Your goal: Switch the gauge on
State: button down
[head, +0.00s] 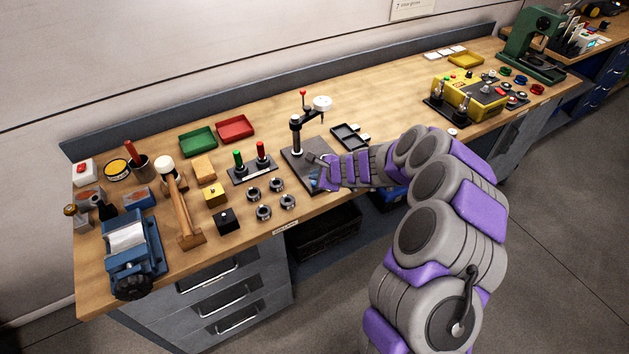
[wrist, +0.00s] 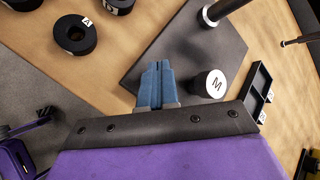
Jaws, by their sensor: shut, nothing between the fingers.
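A gauge stand (head: 297,125) has a dark post, a horizontal arm, a red-tipped lever and a round white-topped head (head: 321,103). The post rises from a dark square base plate (head: 294,157). I cannot make out a switch or a display reading. In the wrist view, the base plate (wrist: 190,48) and the lower post (wrist: 226,8) show. A white-faced round piece marked M (wrist: 209,90) is just right of the fingers.
Several dark rings (head: 264,212) and a red-and-green-handled fixture (head: 252,168) lie left of the plate. A black tray (head: 346,141) with white pieces is right of it. A yellow box (head: 465,97) stands farther right. Bare wood (head: 375,95) lies behind.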

jog(key=shift+r+p, duration=2.4)
jog(key=shift+r, duration=0.55)
jog(key=s+a+r+n+g+y, duration=0.2)
jog(key=s+a+r+n, duration=0.35)
jog(key=s+r, duration=0.4)
jog(key=s+d+r+n+g+b, duration=0.1)
jog(key=s+d+r+n+g, duration=0.1)
jog(key=s+r+n, duration=0.7)
jog(key=s+d+f+n+g+h, duration=0.1)
jog(key=s+d+h, duration=0.2)
jog(key=s+d, duration=0.4)
jog(key=s+d+f+n+g+h+b, duration=0.1)
jog(key=s+d+h, duration=0.1)
jog(key=s+d, duration=0.5)
jog(key=s+d+f+n+g+h, duration=0.1)
jog(key=s+d, duration=0.7)
jog(key=s, duration=0.8)
jog(key=g+h, duration=0.1)
jog(key=h, duration=0.1)
jog(key=shift+s+h+b, duration=0.3)
jog(key=shift+s+b, duration=0.05)
jog(key=shift+b, duration=0.05)
